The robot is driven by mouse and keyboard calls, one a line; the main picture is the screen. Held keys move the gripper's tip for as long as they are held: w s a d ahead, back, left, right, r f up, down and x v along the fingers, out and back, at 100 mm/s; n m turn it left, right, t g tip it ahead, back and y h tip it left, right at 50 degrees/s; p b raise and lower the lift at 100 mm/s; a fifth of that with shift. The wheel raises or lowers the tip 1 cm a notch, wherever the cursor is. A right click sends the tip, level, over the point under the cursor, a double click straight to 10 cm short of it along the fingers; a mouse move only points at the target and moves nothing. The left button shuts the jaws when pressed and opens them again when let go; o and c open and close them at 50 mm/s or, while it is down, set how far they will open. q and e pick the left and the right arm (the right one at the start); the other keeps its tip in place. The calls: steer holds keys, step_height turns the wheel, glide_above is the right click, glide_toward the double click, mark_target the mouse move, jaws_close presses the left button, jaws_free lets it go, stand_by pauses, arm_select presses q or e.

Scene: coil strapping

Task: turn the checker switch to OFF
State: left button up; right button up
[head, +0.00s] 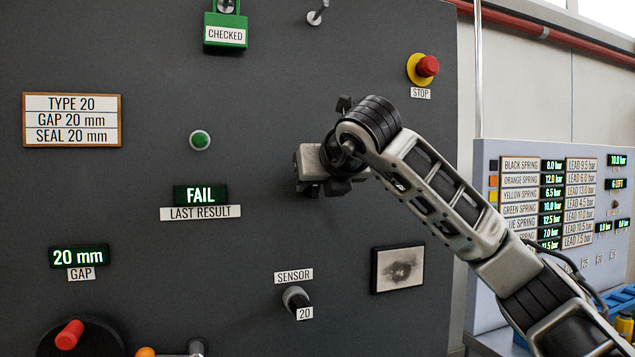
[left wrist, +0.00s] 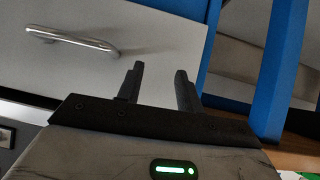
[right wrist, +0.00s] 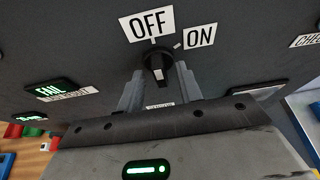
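The checker switch (right wrist: 157,65) is a black round knob with a grip bar, seen in the right wrist view. An OFF label (right wrist: 148,25) is above it and an ON label (right wrist: 199,36) is to its upper right. A small white mark shows on the ON side of the knob. My right gripper (right wrist: 159,78) is open, its fingers on either side of the knob; I cannot tell whether they touch it. In the head view my right gripper (head: 325,168) is at the panel and hides the switch. My left gripper (left wrist: 160,72) is open and empty, near a drawer front.
On the dark panel (head: 120,185) are a red stop button (head: 427,66), a green button (head: 200,140), a FAIL display (head: 200,195), and a sensor knob (head: 295,297). A spring-pressure board (head: 485,220) stands at right. A metal handle (left wrist: 75,38) and blue frame are near my left gripper.

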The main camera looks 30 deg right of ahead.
steer(key=b+v, duration=0.2)
steer(key=v, duration=1.4)
steer(key=shift+f, duration=0.1)
